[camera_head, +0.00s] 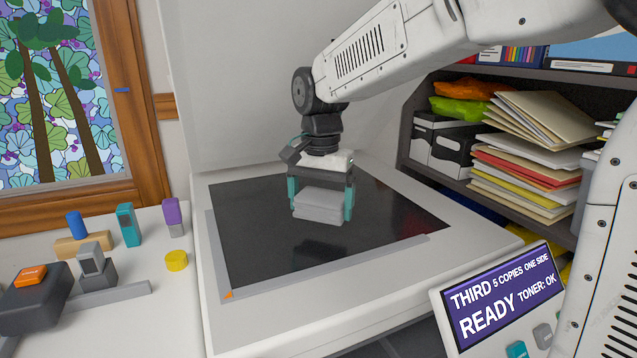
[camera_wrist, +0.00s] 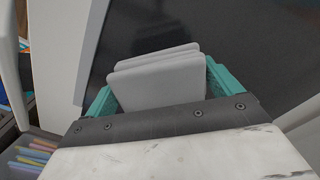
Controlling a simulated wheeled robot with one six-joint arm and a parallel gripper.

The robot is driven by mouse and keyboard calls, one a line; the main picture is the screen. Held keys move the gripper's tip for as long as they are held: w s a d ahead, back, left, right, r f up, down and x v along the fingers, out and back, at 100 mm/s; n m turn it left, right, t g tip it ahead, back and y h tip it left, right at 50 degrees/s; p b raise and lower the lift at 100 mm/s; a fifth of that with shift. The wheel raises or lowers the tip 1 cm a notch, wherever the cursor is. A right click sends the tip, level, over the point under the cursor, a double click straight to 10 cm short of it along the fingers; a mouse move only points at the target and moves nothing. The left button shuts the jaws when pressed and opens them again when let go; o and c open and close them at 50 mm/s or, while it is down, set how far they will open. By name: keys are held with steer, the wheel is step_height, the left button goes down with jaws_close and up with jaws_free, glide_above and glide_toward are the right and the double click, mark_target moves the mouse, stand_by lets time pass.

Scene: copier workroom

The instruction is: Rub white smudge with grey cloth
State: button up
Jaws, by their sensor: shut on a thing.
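The grey cloth (camera_head: 319,205) is a folded, pale grey pad held between the teal fingers of my gripper (camera_head: 320,200). My gripper is shut on it, over the dark glass (camera_head: 260,235) of the copier. In the wrist view the cloth (camera_wrist: 158,80) shows as stacked layers between the two teal fingers. A dark reflection lies below the cloth in the glass; I cannot tell whether the cloth touches the glass. No white smudge can be made out in either view; the cloth and gripper hide part of the glass.
The copier's raised lid (camera_head: 230,90) stands behind the glass. A panel (camera_head: 505,295) reading READY is at the front right. Shelves with folders (camera_head: 530,170) stand at the right. Blocks and a stapler-like dark device (camera_head: 35,305) sit on the left counter.

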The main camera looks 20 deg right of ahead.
steer(key=shift+r, duration=2)
